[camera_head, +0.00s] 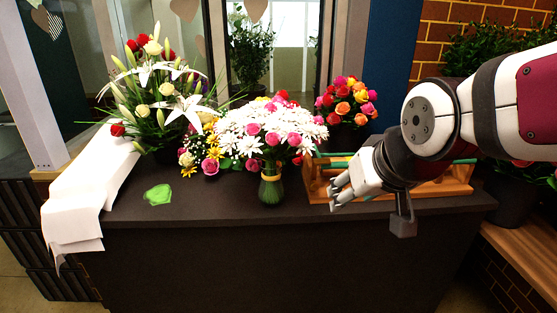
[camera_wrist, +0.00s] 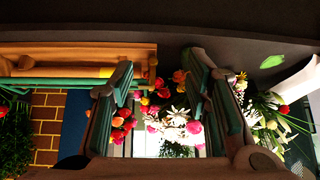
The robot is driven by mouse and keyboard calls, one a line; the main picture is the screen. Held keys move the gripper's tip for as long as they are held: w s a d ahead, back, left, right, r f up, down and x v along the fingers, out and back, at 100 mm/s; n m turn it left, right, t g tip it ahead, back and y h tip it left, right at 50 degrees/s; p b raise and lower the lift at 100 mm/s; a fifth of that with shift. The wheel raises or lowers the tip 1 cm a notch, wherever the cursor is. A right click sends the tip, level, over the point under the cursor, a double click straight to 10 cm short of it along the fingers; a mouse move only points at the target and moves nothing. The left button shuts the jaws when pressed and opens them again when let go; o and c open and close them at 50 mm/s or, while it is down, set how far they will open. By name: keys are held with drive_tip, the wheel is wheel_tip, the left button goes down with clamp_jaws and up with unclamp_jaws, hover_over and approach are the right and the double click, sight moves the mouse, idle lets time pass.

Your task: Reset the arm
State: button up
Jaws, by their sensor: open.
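My gripper (camera_head: 345,190) is open and empty in the head view, at the front right of the dark counter (camera_head: 270,240), in front of the wooden rack. In the wrist view, the two fingers of my gripper (camera_wrist: 160,95) stand apart with nothing held between them. A bouquet of white daisies and pink roses (camera_head: 265,130), bound at its stems with a yellow band, stands left of my gripper and apart from it. The same white flowers show beyond the fingers in the wrist view (camera_wrist: 172,122).
A wooden rack (camera_head: 450,185) with a green rod lies behind my gripper. A lily arrangement (camera_head: 160,95), white paper (camera_head: 90,195) and a green leaf-shaped piece (camera_head: 158,195) are at the left. A rose bunch (camera_head: 346,103) stands at the back.

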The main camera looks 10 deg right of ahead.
drive_tip(key=s+r+g+p, duration=0.1)
drive_tip(key=s+r+p, duration=0.1)
drive_tip(key=s, duration=0.7)
drive_tip(key=s+r+g+p, duration=0.1)
drive_tip(key=s+g+p, duration=0.1)
drive_tip(key=s, duration=0.7)
drive_tip(key=shift+r+g+p, duration=0.3)
drive_tip(key=shift+r+p, duration=0.05)
drive_tip(key=shift+p, duration=0.35)
drive_tip(key=shift+a, duration=0.1)
